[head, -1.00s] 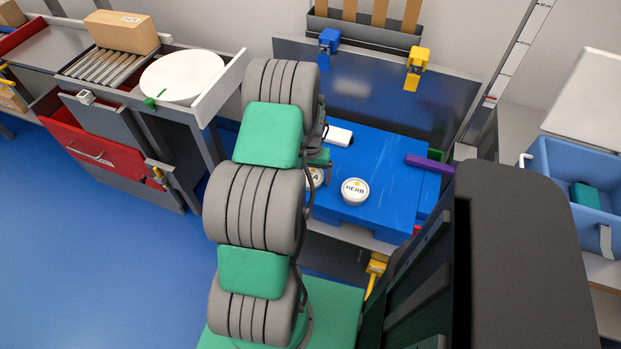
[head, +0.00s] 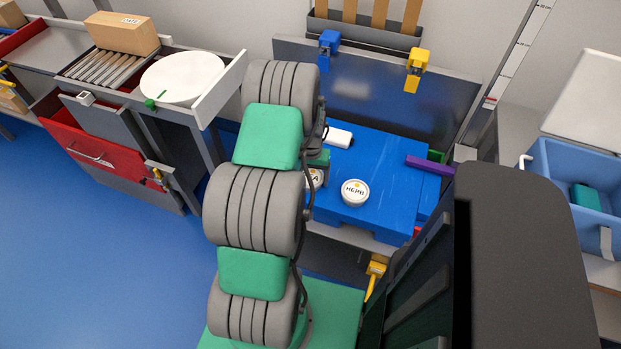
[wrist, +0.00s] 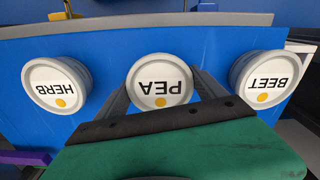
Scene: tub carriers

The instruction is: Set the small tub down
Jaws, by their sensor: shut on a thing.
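A round white tub with a white lid marked PEA (wrist: 160,80) stands between my fingers in the wrist view. My gripper (wrist: 163,92) is shut on it, one finger on each side. In the head view my arm hides most of this tub, and only a lid edge with the letter A (head: 317,176) shows. Its underside is hidden, so I cannot tell whether it touches the blue surface (head: 385,180). A tub marked HERB (head: 355,192) stands to the right on the blue surface; it is left of PEA in the wrist view (wrist: 57,84).
A tub marked BEET (wrist: 268,80) stands on the other side of PEA in the wrist view. A grey upright panel (head: 400,105) closes the back. Blue surface right of HERB is bare.

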